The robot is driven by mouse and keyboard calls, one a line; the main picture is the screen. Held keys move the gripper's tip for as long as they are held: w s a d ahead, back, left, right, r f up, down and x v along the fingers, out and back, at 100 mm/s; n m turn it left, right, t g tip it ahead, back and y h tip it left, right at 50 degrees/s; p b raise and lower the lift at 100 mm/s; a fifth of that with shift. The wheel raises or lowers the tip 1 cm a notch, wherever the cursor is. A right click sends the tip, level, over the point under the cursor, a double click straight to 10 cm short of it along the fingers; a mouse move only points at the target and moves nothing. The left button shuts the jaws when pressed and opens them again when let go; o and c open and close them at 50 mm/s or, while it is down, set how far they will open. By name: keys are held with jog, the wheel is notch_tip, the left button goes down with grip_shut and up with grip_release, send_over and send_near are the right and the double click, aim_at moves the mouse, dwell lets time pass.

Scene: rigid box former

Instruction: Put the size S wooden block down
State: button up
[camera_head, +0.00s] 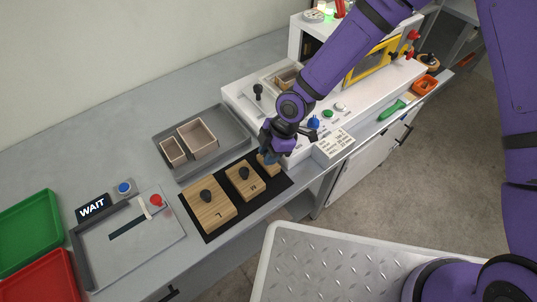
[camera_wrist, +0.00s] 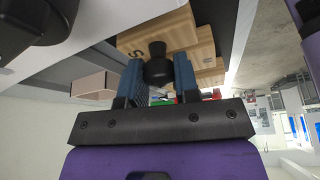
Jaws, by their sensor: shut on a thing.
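The size S wooden block (camera_head: 268,167) is at the right end of the black mat (camera_head: 213,233), partly hidden by my gripper (camera_head: 269,152). I cannot tell whether it rests on the mat or is just above it. In the wrist view, the block (camera_wrist: 180,34) shows its S mark, and its black knob (camera_wrist: 158,70) is between the two blue fingers of my gripper (camera_wrist: 158,78). My gripper is shut on this knob. The M block (camera_head: 244,180) and the larger L block (camera_head: 208,206) sit on the mat to the left, each with a black knob.
A grey tray (camera_head: 243,137) with two open boxes (camera_head: 198,138) (camera_head: 173,151) lies behind the mat. The white machine (camera_head: 240,93) stands to the right, with a label plate (camera_head: 334,144) near the counter edge. A WAIT sign (camera_head: 93,207) and green and red trays (camera_head: 30,232) (camera_head: 44,278) are left.

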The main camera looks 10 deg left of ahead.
jog(key=shift+f, duration=0.6)
jog(key=o, duration=0.9)
jog(key=shift+f, duration=0.1)
jog(key=shift+o, duration=0.2)
jog(key=v, duration=1.2)
